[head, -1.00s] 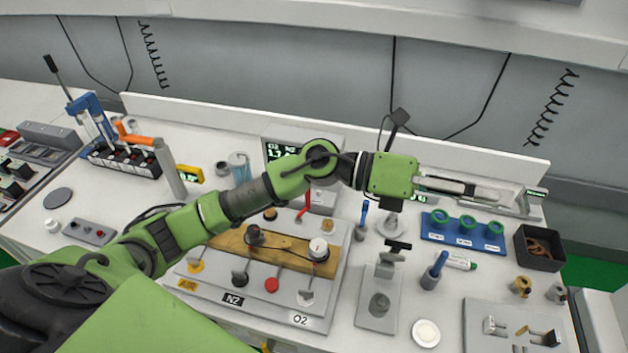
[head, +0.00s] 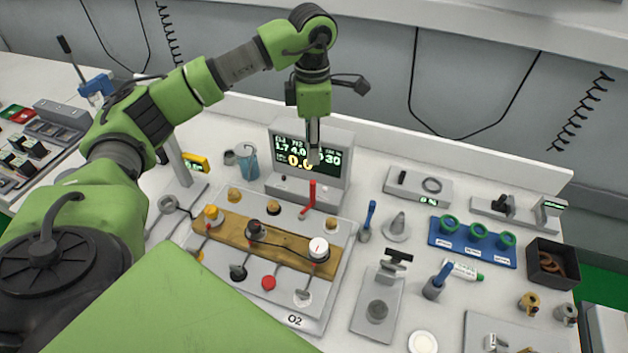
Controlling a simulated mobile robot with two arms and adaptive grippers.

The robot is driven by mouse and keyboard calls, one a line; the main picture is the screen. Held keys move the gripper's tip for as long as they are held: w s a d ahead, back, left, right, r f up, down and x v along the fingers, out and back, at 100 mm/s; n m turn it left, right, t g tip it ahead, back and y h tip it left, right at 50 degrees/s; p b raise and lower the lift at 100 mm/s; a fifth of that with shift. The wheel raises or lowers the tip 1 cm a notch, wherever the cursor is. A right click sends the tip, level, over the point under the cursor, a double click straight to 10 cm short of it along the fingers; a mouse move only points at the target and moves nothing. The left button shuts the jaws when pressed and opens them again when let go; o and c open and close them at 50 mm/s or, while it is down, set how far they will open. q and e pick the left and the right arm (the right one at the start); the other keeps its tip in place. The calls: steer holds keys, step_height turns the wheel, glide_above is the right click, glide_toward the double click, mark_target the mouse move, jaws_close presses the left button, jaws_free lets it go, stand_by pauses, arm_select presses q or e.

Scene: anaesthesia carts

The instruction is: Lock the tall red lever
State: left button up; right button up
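The tall red lever (head: 312,194) stands upright at the back of the gas panel (head: 343,262), in front of the monitor box. A red foot reaches down and left from its base. My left gripper (head: 314,160) points down just above and behind the lever's top in the picture, overlapping the monitor screen. The fingers show edge-on as one narrow grey shape, so their opening is hidden. A small gap shows between the fingertips and the lever top. My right gripper is out of view.
The monitor (head: 338,150) stands close behind the lever. Knobs and a wooden strip (head: 283,256) with a yellow, a black and a white knob lie in front. A blue lever (head: 368,216) stands to the right. A blue rack (head: 452,238) with green rings is farther right.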

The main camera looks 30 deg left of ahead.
mark_target(313, 182)
arm_select(q)
step_height(313, 182, down, 11)
steer(key=p, duration=0.3)
steer(key=shift+f+p, duration=0.3)
steer(key=shift+f, duration=0.35)
jaws_close()
